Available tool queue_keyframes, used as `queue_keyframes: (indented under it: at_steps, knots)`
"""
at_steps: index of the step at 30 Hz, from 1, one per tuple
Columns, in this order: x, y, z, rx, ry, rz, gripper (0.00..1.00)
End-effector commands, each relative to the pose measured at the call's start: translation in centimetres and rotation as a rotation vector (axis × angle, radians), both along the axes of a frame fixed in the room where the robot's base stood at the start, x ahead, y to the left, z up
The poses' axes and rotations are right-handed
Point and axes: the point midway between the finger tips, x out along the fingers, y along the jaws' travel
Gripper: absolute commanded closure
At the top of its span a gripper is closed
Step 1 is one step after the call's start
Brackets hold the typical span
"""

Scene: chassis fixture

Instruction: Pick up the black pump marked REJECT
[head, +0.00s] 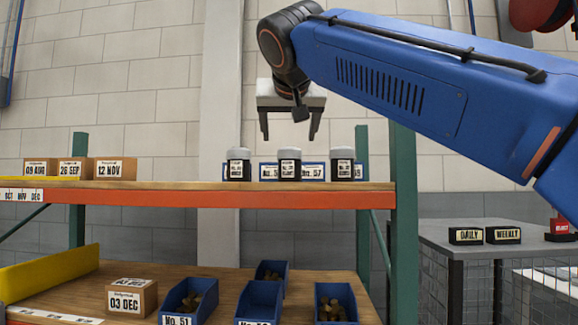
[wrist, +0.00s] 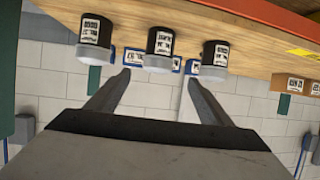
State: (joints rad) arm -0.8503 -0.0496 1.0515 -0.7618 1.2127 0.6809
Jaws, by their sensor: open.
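Three black cylinders with pale grey tops and white labels stand upright in a row on the upper shelf: left (head: 238,166), middle (head: 289,165) and right (head: 342,165). Their label print is too small to read, so I cannot tell which is marked REJECT. My gripper (head: 290,134) is open and empty, pointing down above the middle cylinder and apart from it. In the wrist view the picture is upside down; the open fingers (wrist: 157,78) line up roughly with the middle cylinder (wrist: 160,44), with one cylinder (wrist: 95,38) (wrist: 214,55) on each side.
The wooden upper shelf (head: 130,186) has an orange front beam and holds several date-marked boxes (head: 75,168) at left. A green post (head: 403,230) stands right of the cylinders. A bench at right holds a red item (head: 561,228).

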Motion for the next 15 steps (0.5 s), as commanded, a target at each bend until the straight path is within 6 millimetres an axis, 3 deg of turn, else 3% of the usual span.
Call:
queue_keyframes:
  at_steps: [9, 15]
  knots:
    - [5.1, 0.3, -2.1, 0.0, 0.001, -0.003, 0.26]
    - [6.6, 0.4, -2.8, -0.001, 0.001, -0.002, 0.26]
